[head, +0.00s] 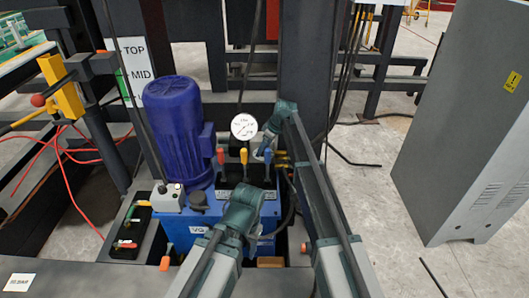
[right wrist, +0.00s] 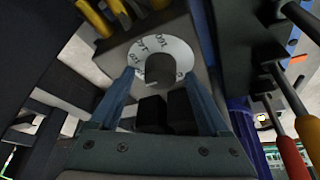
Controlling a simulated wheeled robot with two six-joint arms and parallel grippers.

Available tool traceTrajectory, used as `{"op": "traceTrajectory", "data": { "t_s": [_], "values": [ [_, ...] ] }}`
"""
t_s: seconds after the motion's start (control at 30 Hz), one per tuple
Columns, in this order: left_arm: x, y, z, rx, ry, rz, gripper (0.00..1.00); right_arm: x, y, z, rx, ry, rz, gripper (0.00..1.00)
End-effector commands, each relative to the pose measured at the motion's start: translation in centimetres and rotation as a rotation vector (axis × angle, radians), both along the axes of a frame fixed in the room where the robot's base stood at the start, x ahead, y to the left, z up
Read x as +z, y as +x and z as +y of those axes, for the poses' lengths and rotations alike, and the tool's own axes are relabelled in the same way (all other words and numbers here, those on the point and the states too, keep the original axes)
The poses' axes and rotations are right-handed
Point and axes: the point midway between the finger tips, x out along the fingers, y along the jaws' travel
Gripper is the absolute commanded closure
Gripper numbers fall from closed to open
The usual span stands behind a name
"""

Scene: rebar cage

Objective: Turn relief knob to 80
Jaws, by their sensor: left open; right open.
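The relief knob (right wrist: 160,68) is a dark grey knob in the middle of a white ring dial (right wrist: 180,50) with dark markings in the right wrist view. I cannot read which mark it points to. My right gripper (right wrist: 153,82) is open, with one finger on each side of the knob; contact is not clear. In the head view my right gripper (head: 265,151) is beside the valve block, just right of the white pressure gauge (head: 244,126), and covers most of the knob. My left gripper (head: 262,199) is open, low in front of the blue power unit (head: 185,226).
Yellow fittings (right wrist: 96,17) lie close to the dial.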

Motion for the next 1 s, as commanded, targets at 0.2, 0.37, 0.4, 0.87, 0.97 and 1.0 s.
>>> {"op": "traceTrajectory", "data": {
  "t_s": [0.2, 0.37, 0.4, 0.87, 0.97, 1.0],
  "values": [
    [0.04, 0.00, 0.00, 0.000, 0.000, 0.000, 0.47, 0.03, 0.00, 0.04, 0.000, 0.000, 0.000, 0.20],
    [0.04, 0.00, 0.00, 0.000, 0.000, 0.000, 0.47, 0.03, 0.01, 0.03, 0.000, 0.000, 0.000, 0.47],
    [0.03, 0.00, 0.00, 0.000, 0.000, 0.000, 0.47, 0.03, 0.01, 0.03, 0.000, 0.000, 0.000, 0.54],
    [0.03, 0.00, 0.00, 0.000, 0.000, 0.000, 0.47, 0.03, 0.05, 0.02, 0.013, 0.000, -0.001, 1.00],
    [0.03, 0.00, 0.00, 0.000, 0.000, 0.000, 0.47, 0.04, 0.12, 0.01, 0.041, 0.001, 0.000, 1.00],
    [0.03, 0.00, 0.00, 0.000, 0.000, 0.000, 0.47, 0.03, 0.14, 0.00, 0.060, 0.001, 0.000, 1.00]
  ]
}}
